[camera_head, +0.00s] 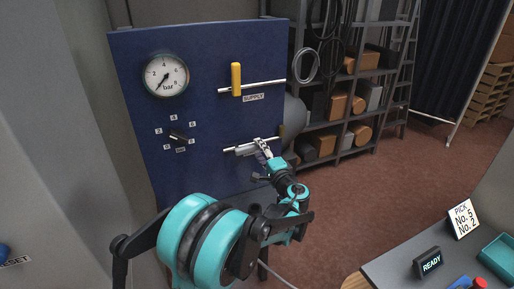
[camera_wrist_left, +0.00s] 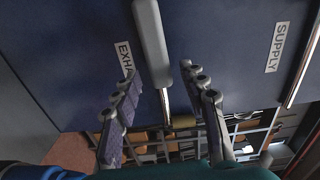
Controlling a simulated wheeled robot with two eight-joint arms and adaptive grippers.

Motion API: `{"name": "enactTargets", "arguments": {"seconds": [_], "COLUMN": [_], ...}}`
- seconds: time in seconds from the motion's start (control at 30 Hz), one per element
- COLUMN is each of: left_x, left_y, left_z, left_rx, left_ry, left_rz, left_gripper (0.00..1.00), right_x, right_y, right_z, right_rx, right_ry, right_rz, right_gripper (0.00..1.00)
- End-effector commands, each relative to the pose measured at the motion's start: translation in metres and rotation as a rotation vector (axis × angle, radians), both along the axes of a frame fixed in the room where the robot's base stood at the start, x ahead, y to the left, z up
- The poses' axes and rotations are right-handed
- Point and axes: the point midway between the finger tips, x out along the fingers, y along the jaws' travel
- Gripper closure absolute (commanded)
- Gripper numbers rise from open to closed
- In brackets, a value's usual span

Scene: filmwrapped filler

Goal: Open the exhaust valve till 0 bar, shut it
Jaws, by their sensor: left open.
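A blue panel (camera_head: 205,95) carries a round bar gauge (camera_head: 165,76); its needle points to the lower left, near the bottom of the scale, too small to read exactly. The exhaust valve's grey handle (camera_wrist_left: 151,42) shows in the left wrist view, lying roughly along its pipe (camera_head: 231,150), beside the partly hidden EXHAUST label (camera_wrist_left: 125,58). My left gripper (camera_head: 258,149) is at this valve. In the left wrist view the open fingers (camera_wrist_left: 160,80) stand on either side of the handle, with gaps visible. My right gripper is not in view.
The yellow supply handle (camera_head: 236,79) stands upright across its pipe above the exhaust valve. A selector knob (camera_head: 179,137) sits left of it. Shelves (camera_head: 345,110) with boxes stand right of the panel. A desk (camera_head: 400,266) with a READY display (camera_head: 429,262) is at lower right.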

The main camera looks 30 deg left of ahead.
Motion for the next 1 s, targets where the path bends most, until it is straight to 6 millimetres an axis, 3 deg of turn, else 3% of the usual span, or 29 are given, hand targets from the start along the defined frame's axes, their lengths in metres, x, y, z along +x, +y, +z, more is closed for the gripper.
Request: {"name": "enactTargets", "arguments": {"seconds": [0.2, 0.4, 1.0], "left_x": [-0.032, -0.052, -0.058], "left_y": [-0.039, -0.062, -0.069], "left_z": [0.000, 0.000, 0.000], "left_rx": [0.000, 0.000, -0.001], "left_ry": [0.000, 0.000, 0.001], "left_rz": [-0.005, -0.003, -0.001], "left_gripper": [0.57, 0.57, 0.57], "right_x": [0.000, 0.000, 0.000], "right_y": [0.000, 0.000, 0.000], "right_z": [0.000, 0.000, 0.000], "right_rx": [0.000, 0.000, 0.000], "right_ry": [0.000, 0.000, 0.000], "right_rz": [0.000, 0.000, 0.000], "right_gripper": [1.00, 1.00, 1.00]}}
